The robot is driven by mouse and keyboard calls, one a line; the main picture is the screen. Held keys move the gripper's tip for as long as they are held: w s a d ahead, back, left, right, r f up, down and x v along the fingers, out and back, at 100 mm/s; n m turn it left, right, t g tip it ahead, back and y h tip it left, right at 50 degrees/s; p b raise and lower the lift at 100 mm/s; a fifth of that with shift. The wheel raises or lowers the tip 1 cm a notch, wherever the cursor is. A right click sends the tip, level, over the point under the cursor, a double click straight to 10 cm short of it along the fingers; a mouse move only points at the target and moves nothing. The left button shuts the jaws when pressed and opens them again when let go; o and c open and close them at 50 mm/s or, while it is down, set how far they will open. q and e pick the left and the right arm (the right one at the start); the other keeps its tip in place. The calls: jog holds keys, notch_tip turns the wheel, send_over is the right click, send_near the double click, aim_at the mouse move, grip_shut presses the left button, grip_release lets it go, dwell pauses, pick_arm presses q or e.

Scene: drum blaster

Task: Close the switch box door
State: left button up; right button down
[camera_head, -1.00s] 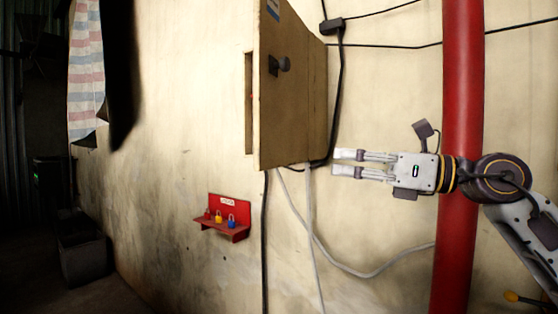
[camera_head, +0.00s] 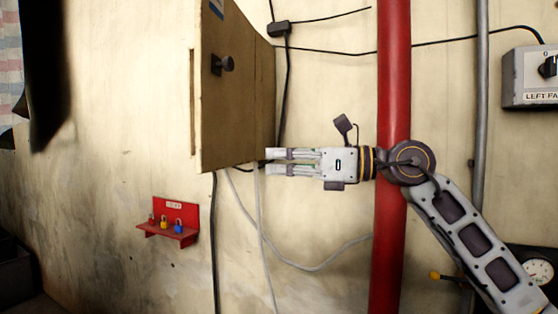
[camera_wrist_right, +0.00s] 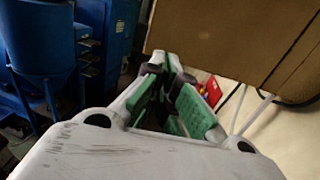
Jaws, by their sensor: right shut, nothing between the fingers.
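The switch box (camera_head: 262,110) is a tan box on the wall, cut off by the top of the head view. Its door (camera_head: 215,115) stands open, swung out from the wall, with a black knob (camera_head: 221,64) on it. My right gripper (camera_head: 268,161) is shut and empty, pointing left, near the lower right side of the box in the picture. In the wrist view the right gripper (camera_wrist_right: 172,75) shows green finger pads, and a tan panel (camera_wrist_right: 225,35) fills the upper right. I cannot tell whether it touches the box. My left gripper is not in view.
A red pipe (camera_head: 385,260) runs down the wall behind my right arm. A red shelf (camera_head: 190,212) with small padlocks is below the door. Cables hang under the box. A grey control box (camera_head: 515,85) is at the right. Blue equipment (camera_wrist_right: 40,45) shows in the wrist view.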

jog(key=p, duration=0.1)
send_near(210, 160)
jog(key=a, duration=0.1)
jog(key=a+p, duration=0.1)
jog(key=a, duration=0.1)
jog(key=a+p, duration=0.1)
jog(key=a, duration=0.1)
jog(key=shift+w+r, duration=0.2)
jog(key=shift+w, duration=0.2)
jog(key=shift+w+a+p, duration=0.2)
jog(key=shift+a+p, duration=0.15)
jog(key=shift+a, duration=0.5)
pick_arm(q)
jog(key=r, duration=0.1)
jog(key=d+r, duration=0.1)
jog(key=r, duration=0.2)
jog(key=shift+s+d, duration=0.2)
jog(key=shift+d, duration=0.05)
pick_arm(e)
jog(key=shift+a+f, duration=0.1)
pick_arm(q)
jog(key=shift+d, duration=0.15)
pick_arm(e)
jog(key=shift+w, duration=0.1)
